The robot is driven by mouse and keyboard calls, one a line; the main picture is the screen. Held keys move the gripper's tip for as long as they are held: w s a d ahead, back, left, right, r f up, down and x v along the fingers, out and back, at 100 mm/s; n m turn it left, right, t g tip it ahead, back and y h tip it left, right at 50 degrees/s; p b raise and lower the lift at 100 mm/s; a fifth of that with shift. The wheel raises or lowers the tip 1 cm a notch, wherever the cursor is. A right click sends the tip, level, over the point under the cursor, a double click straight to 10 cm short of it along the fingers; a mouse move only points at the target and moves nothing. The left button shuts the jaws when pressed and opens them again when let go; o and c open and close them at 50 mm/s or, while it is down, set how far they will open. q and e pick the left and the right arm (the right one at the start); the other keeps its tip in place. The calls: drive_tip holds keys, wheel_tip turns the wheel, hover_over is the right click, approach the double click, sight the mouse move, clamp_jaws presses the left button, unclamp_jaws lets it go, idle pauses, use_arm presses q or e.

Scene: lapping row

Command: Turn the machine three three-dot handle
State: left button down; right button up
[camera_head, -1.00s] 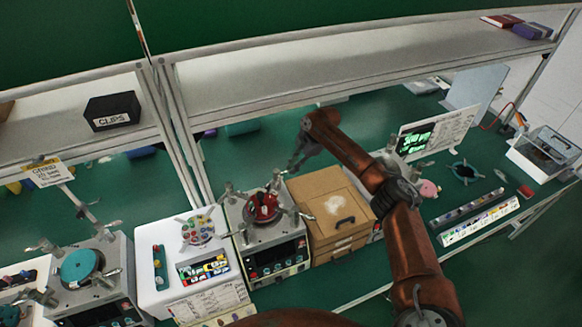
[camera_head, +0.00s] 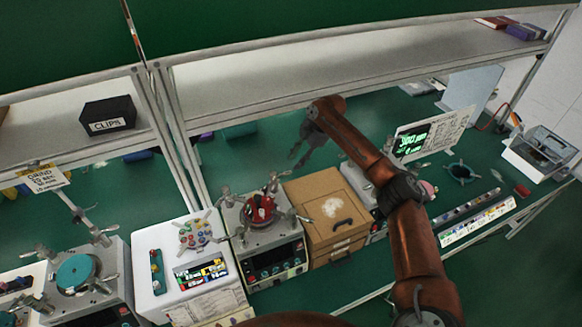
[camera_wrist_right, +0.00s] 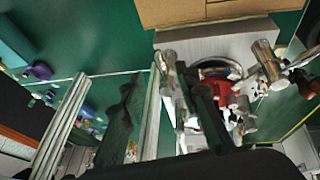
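A grey machine (camera_head: 270,245) with a red round part (camera_head: 260,210) on top stands in the middle of the bench. Metal handles stick up around its top, one at the back right (camera_head: 273,183) and one at the right (camera_head: 300,217). Dots on the handles are too small to read, and I cannot tell its number. My right gripper (camera_head: 300,145) hangs behind and above this machine, apart from it. In the right wrist view its two dark fingers (camera_wrist_right: 163,118) are spread with nothing between them; the red part (camera_wrist_right: 222,88) and handles show behind the right finger. My left gripper is out of view.
A cardboard box (camera_head: 328,208) stands right of the machine, and a white unit (camera_head: 165,262) with coloured buttons stands left. Another machine with a teal disc (camera_head: 78,272) is at far left. A shelf (camera_head: 330,62) on posts overhangs the back. Green bench behind the box is clear.

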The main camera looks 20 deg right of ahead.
drive_tip(key=v, duration=0.5)
drive_tip(key=shift+d+r, duration=0.2)
drive_tip(key=shift+r, duration=0.2)
